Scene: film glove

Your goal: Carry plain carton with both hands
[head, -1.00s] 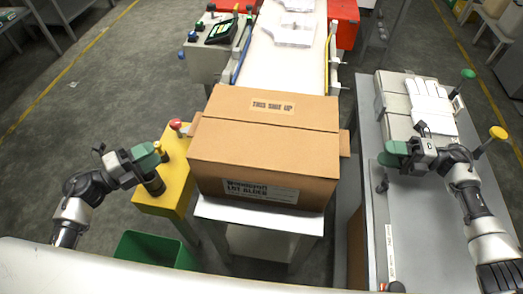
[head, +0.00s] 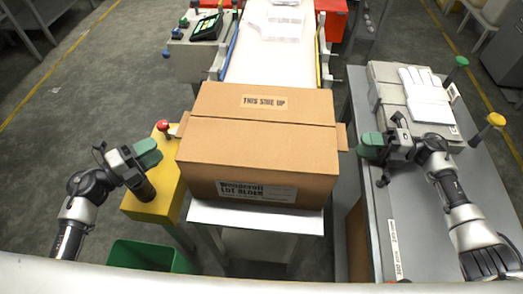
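The plain carton (head: 258,150) is a large closed brown box with "THIS SIDE UP" on its top and a white label on its front. It rests on a white-topped stand (head: 255,217) at the end of the conveyor. A small flap sticks out at its right side. My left gripper (head: 154,152) is to the left of the carton, apart from it, with green fingers over the yellow post. My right gripper (head: 364,147) is to the right of the carton, with a gap between them. Whether either gripper's fingers are parted cannot be made out. Neither touches the carton.
A yellow post (head: 152,203) with a red knob (head: 163,126) stands left of the carton. A green bin (head: 150,256) is on the floor. A grey table (head: 405,215) with white gloves (head: 425,98) and coloured knobs is at right. A conveyor (head: 270,62) runs behind.

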